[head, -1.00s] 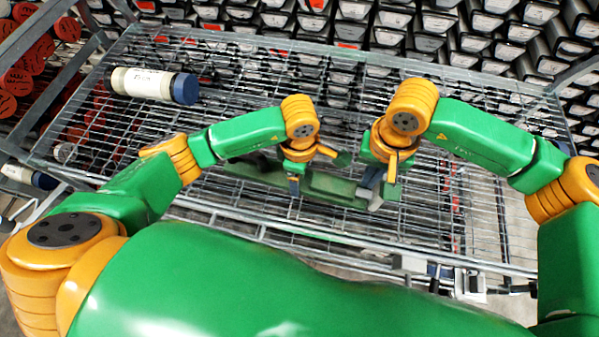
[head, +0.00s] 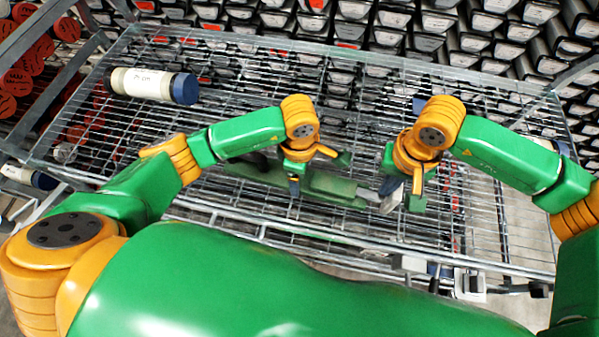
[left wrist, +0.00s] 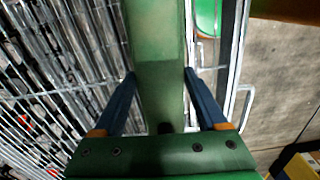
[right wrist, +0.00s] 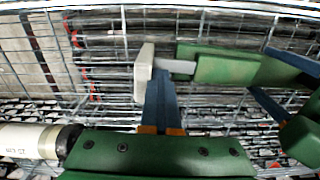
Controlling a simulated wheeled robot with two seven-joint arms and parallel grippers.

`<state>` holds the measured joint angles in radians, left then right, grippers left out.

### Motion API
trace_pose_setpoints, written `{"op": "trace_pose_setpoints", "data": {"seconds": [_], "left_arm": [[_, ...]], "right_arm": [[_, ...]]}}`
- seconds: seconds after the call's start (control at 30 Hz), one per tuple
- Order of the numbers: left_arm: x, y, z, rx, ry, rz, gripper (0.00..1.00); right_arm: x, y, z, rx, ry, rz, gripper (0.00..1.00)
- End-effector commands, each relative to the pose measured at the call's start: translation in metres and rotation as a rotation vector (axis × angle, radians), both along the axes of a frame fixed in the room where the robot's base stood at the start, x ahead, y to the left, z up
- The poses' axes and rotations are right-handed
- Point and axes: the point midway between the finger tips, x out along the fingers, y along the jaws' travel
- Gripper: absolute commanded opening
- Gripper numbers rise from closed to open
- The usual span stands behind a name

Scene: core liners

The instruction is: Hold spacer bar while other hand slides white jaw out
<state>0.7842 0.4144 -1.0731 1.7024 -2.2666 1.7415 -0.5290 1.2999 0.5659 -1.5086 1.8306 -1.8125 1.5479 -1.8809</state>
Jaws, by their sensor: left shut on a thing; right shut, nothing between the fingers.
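The spacer bar, a green bar (head: 333,185), lies across the wire rack in the head view. My left gripper (head: 294,186) is shut on it from above; the left wrist view shows one blue finger on each side of the bar (left wrist: 157,60). The white jaw (right wrist: 143,72) is a pale plate at the bar's end in the right wrist view, with a pale stem (right wrist: 182,67) running into the green bar. My right gripper (right wrist: 160,88) is shut and empty, its fingertips between the plate and the bar's end, close against the plate. Exact contact is hard to tell.
A white tube with a dark blue cap (head: 150,84) lies on the wire rack (head: 330,225) at the left. Dark boxes (head: 345,30) are stacked behind the rack. Red-ended tubes (head: 25,65) fill the far left. The rack between the tube and my arms is clear.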

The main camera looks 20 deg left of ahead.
Motion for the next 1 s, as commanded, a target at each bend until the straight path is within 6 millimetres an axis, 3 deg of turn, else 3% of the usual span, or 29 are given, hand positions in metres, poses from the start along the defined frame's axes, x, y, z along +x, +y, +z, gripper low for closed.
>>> {"op": "trace_pose_setpoints", "data": {"seconds": [0.43, 1.0], "left_arm": [[0.000, 0.001, 0.000, 0.004, 0.000, 0.002, 0.00], [0.000, 0.002, 0.000, 0.005, 0.000, 0.003, 0.00]], "right_arm": [[0.000, -0.023, 0.000, -0.003, 0.001, -0.001, 0.00], [0.000, -0.025, 0.000, -0.003, 0.000, 0.000, 0.00]]}}
